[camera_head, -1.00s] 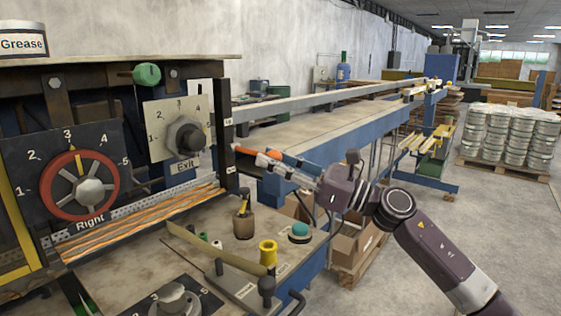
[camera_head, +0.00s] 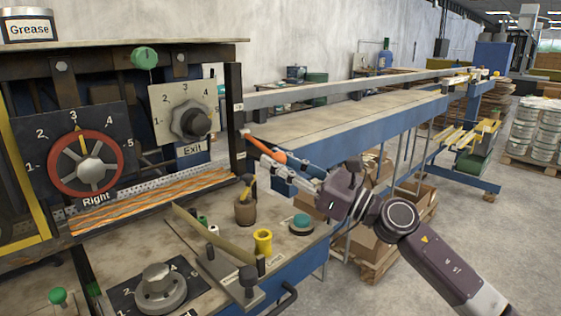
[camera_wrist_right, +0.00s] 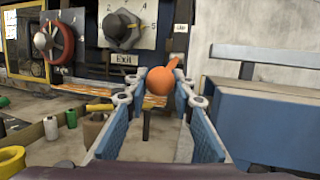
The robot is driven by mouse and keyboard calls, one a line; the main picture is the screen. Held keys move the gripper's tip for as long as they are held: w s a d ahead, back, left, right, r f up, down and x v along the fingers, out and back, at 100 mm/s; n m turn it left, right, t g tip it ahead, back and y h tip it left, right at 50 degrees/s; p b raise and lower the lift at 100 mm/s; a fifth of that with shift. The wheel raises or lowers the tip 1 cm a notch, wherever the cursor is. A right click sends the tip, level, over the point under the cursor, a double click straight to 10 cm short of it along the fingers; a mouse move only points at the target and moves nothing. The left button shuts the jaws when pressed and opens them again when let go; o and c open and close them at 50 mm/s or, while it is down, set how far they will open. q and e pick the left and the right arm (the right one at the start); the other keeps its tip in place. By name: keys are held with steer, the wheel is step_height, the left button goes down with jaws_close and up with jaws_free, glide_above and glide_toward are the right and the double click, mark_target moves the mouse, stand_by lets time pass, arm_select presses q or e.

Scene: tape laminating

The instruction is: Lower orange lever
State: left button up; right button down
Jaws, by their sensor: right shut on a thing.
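The orange lever (camera_head: 265,145) juts out from the dark upright post at the right end of the machine. It slopes down to the right toward my right gripper (camera_head: 280,161). In the right wrist view the lever's round orange end (camera_wrist_right: 158,81) sits between the fingertips of the right gripper (camera_wrist_right: 160,88), with the rest of the lever rising behind it. The right gripper is shut on the lever's end. My left gripper is not in view.
The machine front carries the red-rimmed Right dial (camera_head: 90,170) and the Exit dial (camera_head: 190,123). Below are a yellow spool (camera_head: 263,241), a brown pot (camera_head: 245,210) and a teal button (camera_head: 302,222). A long conveyor table (camera_head: 340,129) runs behind the gripper.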

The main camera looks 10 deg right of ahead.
steer(key=c, duration=1.7)
jaws_free()
steer(key=shift+w+f, duration=0.1)
steer(key=shift+w, duration=0.05)
steer(key=shift+o, duration=0.2)
steer(key=v, duration=1.2)
